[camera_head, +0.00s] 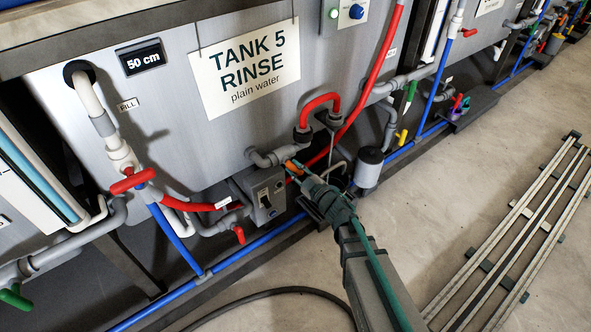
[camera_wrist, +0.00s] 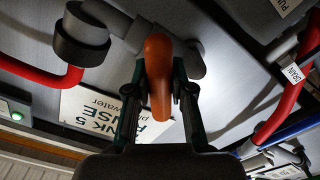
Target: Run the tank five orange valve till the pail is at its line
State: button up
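The orange valve handle (camera_head: 292,167) is low on the front of tank five (camera_head: 150,75), under the "TANK 5 RINSE" sign (camera_head: 245,68). My gripper (camera_head: 297,172) is at this handle, reaching in from the lower right. In the wrist view the orange handle (camera_wrist: 159,75) lies between the two dark green fingers of my gripper (camera_wrist: 160,90), which close in on both its sides. The valve body is partly hidden behind the handle. A pale cylinder with a dark top (camera_head: 368,168) stands just right of my gripper; I cannot tell whether it is the pail. No line or water level shows.
A grey switch box (camera_head: 263,195) sits left of my gripper. Red pipe (camera_head: 318,100) loops above it. A red-handled valve (camera_head: 132,181) is on the left. Blue pipe (camera_head: 250,246) runs along the floor. A black hose (camera_head: 270,292) and metal rails (camera_head: 520,235) lie on open floor.

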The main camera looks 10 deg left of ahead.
jog(key=o, duration=0.4)
jog(key=shift+o, duration=0.2)
jog(key=shift+s, duration=0.1)
jog(key=v, duration=0.7)
jog(key=shift+d, duration=0.15)
